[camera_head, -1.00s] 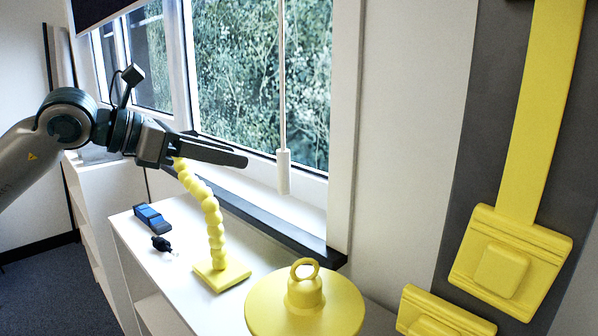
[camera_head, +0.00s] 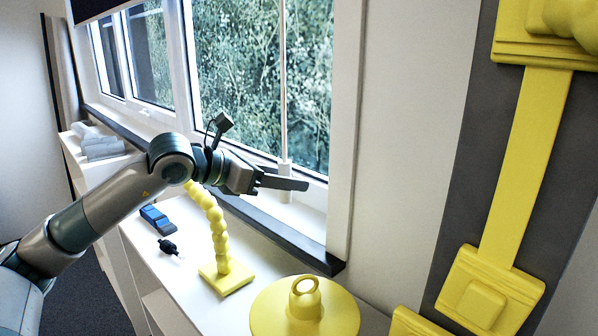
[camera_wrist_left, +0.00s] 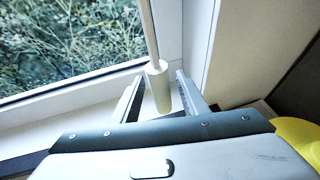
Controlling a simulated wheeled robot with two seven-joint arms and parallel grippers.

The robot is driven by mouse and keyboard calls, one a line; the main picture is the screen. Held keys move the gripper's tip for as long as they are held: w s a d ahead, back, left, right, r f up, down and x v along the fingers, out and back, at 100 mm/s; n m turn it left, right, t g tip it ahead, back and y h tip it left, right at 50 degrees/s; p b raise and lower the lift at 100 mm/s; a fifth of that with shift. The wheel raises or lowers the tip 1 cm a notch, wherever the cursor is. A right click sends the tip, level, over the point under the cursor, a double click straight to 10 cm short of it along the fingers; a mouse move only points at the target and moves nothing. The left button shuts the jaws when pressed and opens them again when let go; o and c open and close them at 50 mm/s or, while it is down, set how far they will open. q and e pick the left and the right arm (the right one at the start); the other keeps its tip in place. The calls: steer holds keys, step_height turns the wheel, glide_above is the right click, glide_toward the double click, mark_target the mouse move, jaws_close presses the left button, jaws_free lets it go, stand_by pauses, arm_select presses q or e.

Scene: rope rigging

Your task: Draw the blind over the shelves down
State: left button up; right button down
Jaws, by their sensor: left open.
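The dark blind (camera_head: 92,8) shows only as a lower corner at the top left of the head view. A thin white cord or wand (camera_head: 283,90) hangs in front of the window and ends in a white cylindrical pull (camera_head: 286,167). My left gripper (camera_head: 292,183) is open at the pull, and its fingers cover part of it in the head view. In the left wrist view the pull (camera_wrist_left: 157,90) stands upright between the two open fingers (camera_wrist_left: 159,82). I cannot tell whether either finger touches it. My right gripper is not in view.
Below the window is a white shelf unit (camera_head: 185,290) with a yellow beaded stand (camera_head: 218,235), a yellow ringed disc (camera_head: 305,310), a blue block (camera_head: 155,218) and a small black item (camera_head: 168,246). A yellow strap (camera_head: 520,170) hangs on a grey panel at the right.

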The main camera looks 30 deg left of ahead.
arm_select(q)
steer(key=shift+p+x, duration=0.55)
steer(key=shift+x, duration=1.15)
jaws_close()
